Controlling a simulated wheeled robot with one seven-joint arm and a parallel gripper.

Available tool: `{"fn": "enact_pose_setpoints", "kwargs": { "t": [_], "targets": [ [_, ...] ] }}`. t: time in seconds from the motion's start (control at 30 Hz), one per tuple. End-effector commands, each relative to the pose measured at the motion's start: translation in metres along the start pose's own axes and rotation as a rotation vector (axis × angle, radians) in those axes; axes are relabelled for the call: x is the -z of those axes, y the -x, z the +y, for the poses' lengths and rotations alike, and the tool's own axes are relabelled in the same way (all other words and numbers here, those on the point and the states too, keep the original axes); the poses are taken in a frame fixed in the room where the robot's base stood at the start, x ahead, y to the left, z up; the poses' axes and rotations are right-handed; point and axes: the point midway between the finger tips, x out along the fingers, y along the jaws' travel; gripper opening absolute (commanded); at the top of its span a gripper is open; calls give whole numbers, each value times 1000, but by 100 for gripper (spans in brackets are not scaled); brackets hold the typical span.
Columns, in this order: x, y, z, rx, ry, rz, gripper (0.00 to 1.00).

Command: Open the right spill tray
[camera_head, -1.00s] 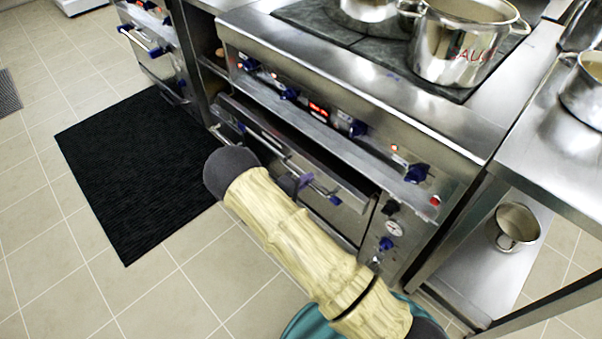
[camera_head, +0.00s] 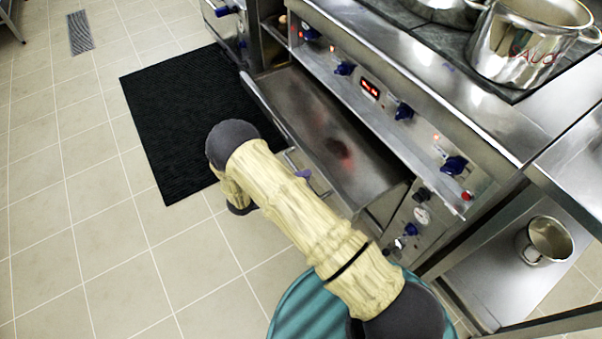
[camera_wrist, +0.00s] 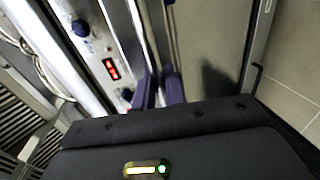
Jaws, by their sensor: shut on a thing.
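The right spill tray (camera_head: 322,128) is a wide, shallow metal drawer under the stove's control panel. My gripper (camera_head: 303,174) is at the tray's front, mostly hidden behind my arm in the head view. In the wrist view, the purple fingers of my gripper (camera_wrist: 159,90) are close together at the tray's handle bar (camera_wrist: 170,35) and shut on it. The exact contact is partly hidden.
The control panel (camera_head: 390,108) with blue knobs and a red display runs above the tray. A large pot (camera_head: 520,45) stands on the stove top. A small pot (camera_head: 547,240) is on the low shelf at right. A black mat (camera_head: 190,110) lies on the open tiled floor at left.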

Motion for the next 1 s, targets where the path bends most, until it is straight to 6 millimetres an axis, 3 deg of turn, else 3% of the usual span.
{"fn": "enact_pose_setpoints", "kwargs": {
  "t": [0.43,0.47,0.53,0.83,1.0],
  "targets": [
    [-4,0,-2,3,3,-14,0],
    [-4,0,-2,3,3,-14,16],
    [-4,0,-2,3,3,-14,30],
    [-2,2,-1,1,1,-8,30],
    [-1,13,-1,2,-1,-6,30]
  ]
}}
